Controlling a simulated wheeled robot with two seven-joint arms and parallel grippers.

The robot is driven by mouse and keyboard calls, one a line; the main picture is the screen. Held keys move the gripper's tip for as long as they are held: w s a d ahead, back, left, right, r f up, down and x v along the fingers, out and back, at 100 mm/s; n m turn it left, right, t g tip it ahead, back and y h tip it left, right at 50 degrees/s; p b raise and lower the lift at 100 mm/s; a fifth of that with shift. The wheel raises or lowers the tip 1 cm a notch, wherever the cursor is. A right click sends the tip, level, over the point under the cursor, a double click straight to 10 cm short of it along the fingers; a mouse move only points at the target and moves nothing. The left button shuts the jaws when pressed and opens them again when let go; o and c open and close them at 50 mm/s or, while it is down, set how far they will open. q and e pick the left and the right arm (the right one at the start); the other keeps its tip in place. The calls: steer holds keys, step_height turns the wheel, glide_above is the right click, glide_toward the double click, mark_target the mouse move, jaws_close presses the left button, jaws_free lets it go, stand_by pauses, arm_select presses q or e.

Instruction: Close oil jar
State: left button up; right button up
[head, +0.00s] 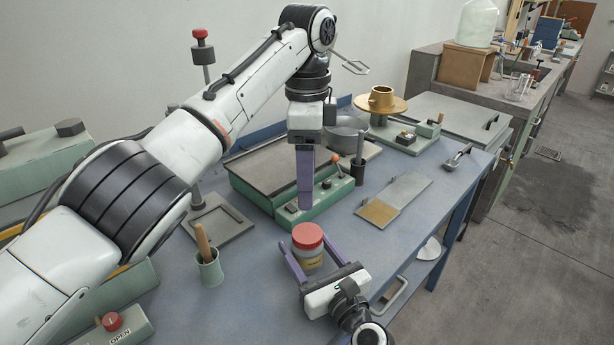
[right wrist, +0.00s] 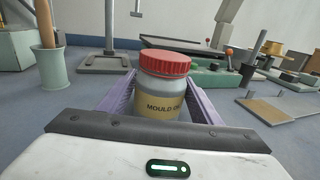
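The oil jar (head: 309,259) stands on the blue bench top, upright, with a tan label. A red lid (head: 308,236) sits on its mouth; I cannot tell whether it is screwed tight. In the right wrist view the jar (right wrist: 162,104) and its lid (right wrist: 164,63) fill the middle. My right gripper (head: 305,242) has its purple fingers on both sides of the jar body, seemingly against it. My left gripper (head: 305,205) points down, above and apart from the lid in the head view. Its fingers are seen edge-on, so their gap is hidden.
A green cup with a wooden handle (head: 208,268) stands to the left. A green-based fixture (head: 310,200) lies behind the jar. A tan and grey plate (head: 378,211) lies to the right. A red button box (head: 112,322) is at front left. Bench between cup and jar is clear.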

steer(key=shift+o, duration=1.2)
steer(key=v, duration=1)
steer(key=shift+s+d, duration=0.1)
steer(key=shift+s, duration=0.05)
